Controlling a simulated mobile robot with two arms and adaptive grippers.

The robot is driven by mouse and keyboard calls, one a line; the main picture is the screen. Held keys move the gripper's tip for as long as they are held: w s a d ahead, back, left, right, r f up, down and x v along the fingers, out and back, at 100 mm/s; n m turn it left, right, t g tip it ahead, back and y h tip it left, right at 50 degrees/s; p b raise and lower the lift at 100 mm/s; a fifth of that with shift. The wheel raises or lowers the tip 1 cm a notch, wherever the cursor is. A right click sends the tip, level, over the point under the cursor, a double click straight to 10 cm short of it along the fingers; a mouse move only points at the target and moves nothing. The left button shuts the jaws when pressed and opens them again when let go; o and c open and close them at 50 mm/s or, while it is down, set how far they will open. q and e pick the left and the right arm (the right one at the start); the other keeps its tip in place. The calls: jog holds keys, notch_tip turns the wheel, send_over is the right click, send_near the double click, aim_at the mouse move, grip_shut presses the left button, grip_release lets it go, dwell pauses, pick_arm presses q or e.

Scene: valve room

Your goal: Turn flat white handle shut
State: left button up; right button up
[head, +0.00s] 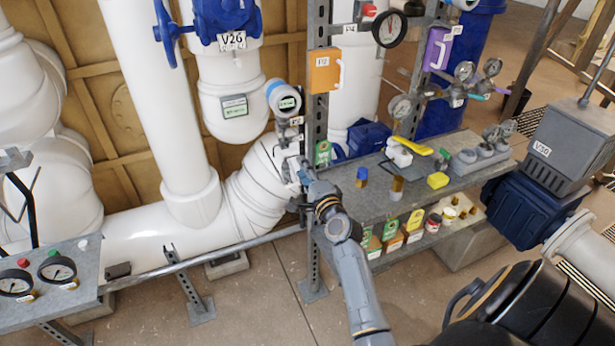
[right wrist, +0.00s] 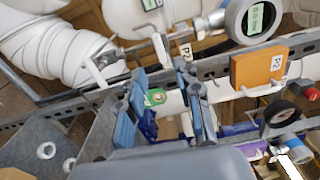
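A flat white handle (right wrist: 161,50) shows in the right wrist view, beside a small valve and a tag reading P2. It stands beyond the fingertips, roughly in line with the space between them. My right gripper (right wrist: 160,72) is open, with its two blue fingers apart and nothing visibly held. In the head view my right gripper (head: 302,172) is at the upright steel post, just right of the large white pipe elbow. There the gripper hides most of the handle, and I cannot tell whether they touch.
A digital gauge (head: 284,100) is above the gripper. An orange box (head: 323,72) and a purple box (head: 438,48) hang on posts. A grey shelf (head: 335,185) holds small items, including a yellow-handled valve (head: 410,146). A rail (head: 235,247) runs low in front of the white pipes.

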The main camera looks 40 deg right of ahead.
jog(key=v, duration=0.2)
jog(key=shift+s+a, duration=0.1)
jog(key=shift+s, duration=0.3)
jog(key=s+a+f+n+g+y, duration=0.1)
jog(key=a+f+n+g+y, duration=0.2)
jog(key=f, duration=0.8)
jog(key=s+a+f+n+g, duration=0.1)
jog(key=a+f+n, duration=0.3)
jog(key=f, duration=0.6)
jog(key=s+a+f+n+g+y+b, duration=0.1)
jog(key=s+a+f+n+g, duration=0.15)
jog(key=s+f, duration=0.4)
jog(key=s+a+f+n+g+b, duration=0.1)
jog(key=s+a+f+n+g, duration=0.2)
jog(key=f, duration=0.7)
jog(key=s+a+f+n+g, duration=0.2)
jog(key=s+f+n, duration=0.1)
jog(key=s+f, duration=0.55)
jog(key=s+a+f+n+g, duration=0.25)
jog(key=s+f, duration=0.35)
jog(key=s, duration=0.6)
jog(key=s+f+n+g, duration=0.1)
jog(key=s+f+n, duration=0.1)
jog(key=s, duration=0.6)
jog(key=s+f+n+g, duration=0.1)
jog(key=s+f+n, duration=0.2)
jog(key=s, duration=0.6)
jog(key=shift+d+f+n+b, duration=0.3)
jog(key=shift+f+b, duration=0.05)
jog(key=shift+b, duration=0.05)
